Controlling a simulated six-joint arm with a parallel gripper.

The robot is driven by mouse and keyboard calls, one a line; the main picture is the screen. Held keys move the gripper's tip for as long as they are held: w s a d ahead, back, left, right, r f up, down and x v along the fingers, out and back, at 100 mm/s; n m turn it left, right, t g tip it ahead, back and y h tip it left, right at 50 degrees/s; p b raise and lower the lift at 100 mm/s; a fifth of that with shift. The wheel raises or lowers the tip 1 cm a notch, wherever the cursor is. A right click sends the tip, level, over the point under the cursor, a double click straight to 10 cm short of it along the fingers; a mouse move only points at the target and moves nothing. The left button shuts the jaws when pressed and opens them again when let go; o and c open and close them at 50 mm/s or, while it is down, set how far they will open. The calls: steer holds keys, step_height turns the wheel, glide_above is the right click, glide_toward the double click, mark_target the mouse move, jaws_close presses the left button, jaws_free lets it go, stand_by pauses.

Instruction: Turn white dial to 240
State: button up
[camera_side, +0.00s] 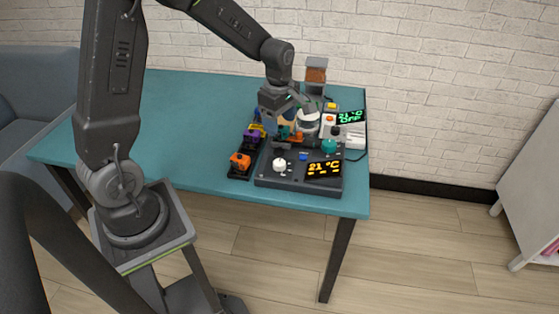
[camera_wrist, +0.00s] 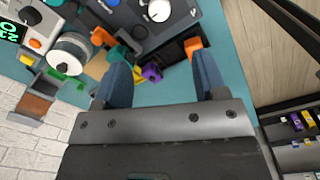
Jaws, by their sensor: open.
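The white dial (camera_side: 279,165) sits on the front left of a dark grey control box (camera_side: 262,182). The box's orange display (camera_side: 324,168) reads 21 °C above a row of dashes. In the wrist view the white dial (camera_wrist: 158,10) is at the top edge, beyond my fingertips. In the side view my gripper (camera_side: 284,118) hangs above and behind the box, apart from the dial. Its fingertips are hard to make out there against the clutter.
A dark tray with orange (camera_side: 240,160) and purple (camera_side: 254,136) pieces lies left of the box. A teal knob (camera_side: 329,146) stands at its back right. Behind are a white spool (camera_side: 308,121) and a unit with a green display (camera_side: 350,117). The teal table (camera_side: 190,120) is clear at left.

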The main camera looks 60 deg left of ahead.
mark_target(280, 162)
steer(key=shift+n, duration=0.4)
steer(key=f, duration=1.5)
steer(key=shift+w+a, duration=0.2)
steer(key=shift+a, duration=0.05)
steer(key=c, duration=0.9)
